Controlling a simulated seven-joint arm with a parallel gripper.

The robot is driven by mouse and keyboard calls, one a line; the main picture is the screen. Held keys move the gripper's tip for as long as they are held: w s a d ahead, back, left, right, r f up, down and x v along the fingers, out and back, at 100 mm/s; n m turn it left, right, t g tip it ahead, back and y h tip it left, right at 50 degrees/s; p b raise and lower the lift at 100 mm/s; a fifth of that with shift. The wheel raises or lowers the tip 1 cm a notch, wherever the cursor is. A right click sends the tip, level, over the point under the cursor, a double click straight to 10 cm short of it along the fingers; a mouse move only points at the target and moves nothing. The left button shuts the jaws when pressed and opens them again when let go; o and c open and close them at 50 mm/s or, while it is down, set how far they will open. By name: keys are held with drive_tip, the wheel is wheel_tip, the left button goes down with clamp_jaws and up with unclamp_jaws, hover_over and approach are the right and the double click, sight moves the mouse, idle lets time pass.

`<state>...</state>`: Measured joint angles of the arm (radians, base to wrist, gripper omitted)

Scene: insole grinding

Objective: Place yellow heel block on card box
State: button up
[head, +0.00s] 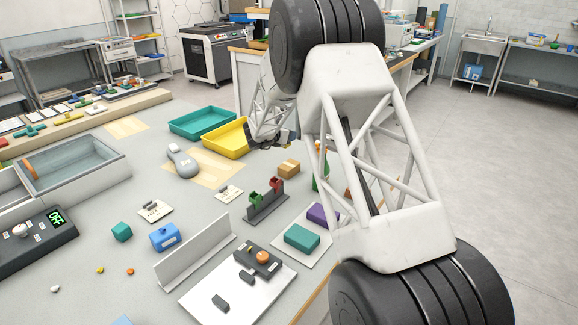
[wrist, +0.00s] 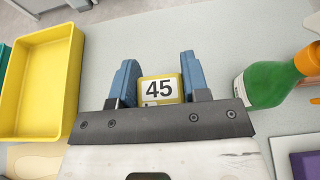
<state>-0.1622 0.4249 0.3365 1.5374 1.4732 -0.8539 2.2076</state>
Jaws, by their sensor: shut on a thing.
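My gripper (wrist: 158,78) is shut on the yellow heel block (wrist: 160,101), which sits between its two blue fingers. The block's white face with a black "45" shows in the wrist view. In the head view my gripper (head: 272,143) is small, right of the yellow tray and behind the card box; I cannot make out the block there. The card box (head: 289,168) is a small brown carton on the grey table. Its top looks bare. It does not show in the wrist view.
The yellow tray (head: 227,138) and teal tray (head: 203,122) stand left of my gripper. A dark stand (head: 265,203) with red and green pieces is just in front of the card box.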

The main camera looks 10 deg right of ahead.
idle(0.3)
hover_over(287, 166)
drive_tip(key=shift+f, duration=3.15)
drive_tip(key=shift+f, duration=0.1)
drive_tip(key=shift+f, duration=1.75)
drive_tip(key=shift+f, duration=0.15)
drive_tip(key=o, duration=1)
drive_tip(key=shift+c, duration=0.2)
